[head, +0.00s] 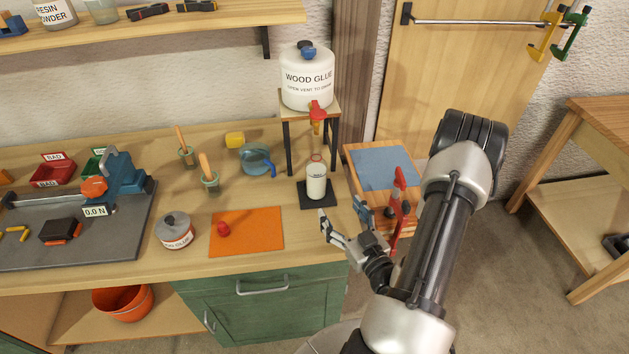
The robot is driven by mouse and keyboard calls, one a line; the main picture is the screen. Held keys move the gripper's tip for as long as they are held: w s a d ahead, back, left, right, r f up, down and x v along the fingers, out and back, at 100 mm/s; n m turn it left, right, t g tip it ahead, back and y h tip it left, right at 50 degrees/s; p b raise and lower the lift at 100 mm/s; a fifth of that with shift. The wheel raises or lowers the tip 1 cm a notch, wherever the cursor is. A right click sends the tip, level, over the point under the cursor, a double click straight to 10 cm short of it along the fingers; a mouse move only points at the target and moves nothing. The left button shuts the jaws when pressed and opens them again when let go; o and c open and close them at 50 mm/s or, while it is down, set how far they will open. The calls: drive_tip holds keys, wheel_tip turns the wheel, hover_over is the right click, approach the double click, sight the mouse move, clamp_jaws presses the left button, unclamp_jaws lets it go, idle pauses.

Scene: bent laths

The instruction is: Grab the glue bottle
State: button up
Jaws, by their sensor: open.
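The glue bottle (316,183) is a small white bottle with a red-rimmed open-looking top. It stands upright on a dark square pad (329,201) near the right end of the bench. Above it, the tap (317,115) of a large white wood glue container (307,80) points down. My gripper (341,217) is open and empty, in front of and to the right of the bottle, apart from it. Its fingers spread toward the bench edge and the bottle.
The glue container stands on a small raised stand (288,137). An orange mat (262,231) with a red cap-like piece (223,229) lies left of the bottle. A grey can (175,231) and a blue jug (256,159) stand further left. A red clamp (399,190) stands right of my gripper.

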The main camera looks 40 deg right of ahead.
sight(321, 175)
drive_tip(key=x, duration=0.3)
drive_tip(key=b+x, duration=0.1)
drive_tip(key=x, duration=0.6)
drive_tip(key=shift+w+d+r, duration=0.15)
drive_tip(key=shift+w+d, duration=0.1)
drive_tip(key=shift+d, duration=0.1)
drive_tip(key=shift+m+h, duration=0.3)
drive_tip(key=shift+r+b+x, duration=0.1)
drive_tip(key=shift+b+x, duration=0.3)
drive_tip(key=shift+x, duration=1.15)
drive_tip(key=shift+r+b+x, duration=0.15)
drive_tip(key=shift+b+x, duration=0.2)
drive_tip(key=shift+x, duration=1.2)
drive_tip(key=shift+d, duration=0.1)
drive_tip(key=c, duration=1.3)
drive_tip(key=shift+c, duration=0.9)
drive_tip(key=shift+r, duration=0.15)
